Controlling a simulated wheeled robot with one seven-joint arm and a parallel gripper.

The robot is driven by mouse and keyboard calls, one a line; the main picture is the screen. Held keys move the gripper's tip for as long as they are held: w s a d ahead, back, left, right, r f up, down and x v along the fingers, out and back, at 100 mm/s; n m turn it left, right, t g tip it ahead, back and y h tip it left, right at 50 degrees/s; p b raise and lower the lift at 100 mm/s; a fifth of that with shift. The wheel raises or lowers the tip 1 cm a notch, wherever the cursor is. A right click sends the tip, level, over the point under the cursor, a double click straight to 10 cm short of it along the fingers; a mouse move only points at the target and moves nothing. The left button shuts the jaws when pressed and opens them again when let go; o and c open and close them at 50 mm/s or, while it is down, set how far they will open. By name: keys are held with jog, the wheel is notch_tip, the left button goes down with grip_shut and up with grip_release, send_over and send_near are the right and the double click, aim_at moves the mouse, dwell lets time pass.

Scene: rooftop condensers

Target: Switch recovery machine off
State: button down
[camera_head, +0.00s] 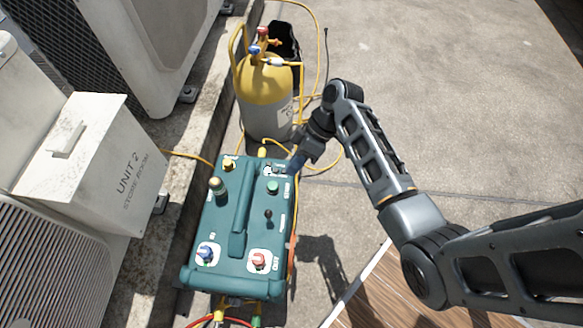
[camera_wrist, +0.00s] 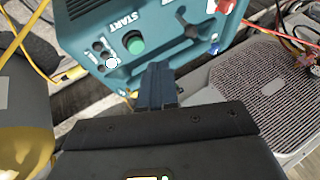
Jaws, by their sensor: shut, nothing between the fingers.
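The recovery machine (camera_head: 222,225) is a teal box with a top handle, standing on the ground in the head view. Its top panel carries a green START button (camera_head: 272,187), a small black toggle lever (camera_head: 268,213), a blue knob (camera_head: 206,253) and a red knob (camera_head: 259,259). In the wrist view the START button (camera_wrist: 134,44) lies just beyond my fingertips, with a dark switch or socket (camera_wrist: 102,51) to its left and the black lever (camera_wrist: 189,30) to its right. My gripper (camera_head: 292,166) is shut and empty at the panel's far right corner; its fingers (camera_wrist: 157,76) hide part of the edge. Contact is unclear.
A yellow-topped cylinder (camera_head: 264,98) with hoses stands behind the machine. A white box (camera_head: 95,165) marked UNIT 2 and condenser units are at the left. A wooden board (camera_head: 385,295) lies at lower right. Open concrete (camera_head: 450,120) is at the right.

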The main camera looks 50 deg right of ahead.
aim_at(269, 217)
jog(key=b+x, duration=0.2)
jog(key=x, duration=0.5)
jog(key=shift+f, duration=0.15)
jog(key=a, duration=0.2)
jog(key=s+a, duration=0.1)
jog(key=shift+s+f+b, duration=0.1)
jog(key=shift+f+b, duration=0.3)
jog(key=shift+s+a, duration=0.2)
jog(key=shift+a, duration=0.3)
jog(key=shift+r, duration=0.1)
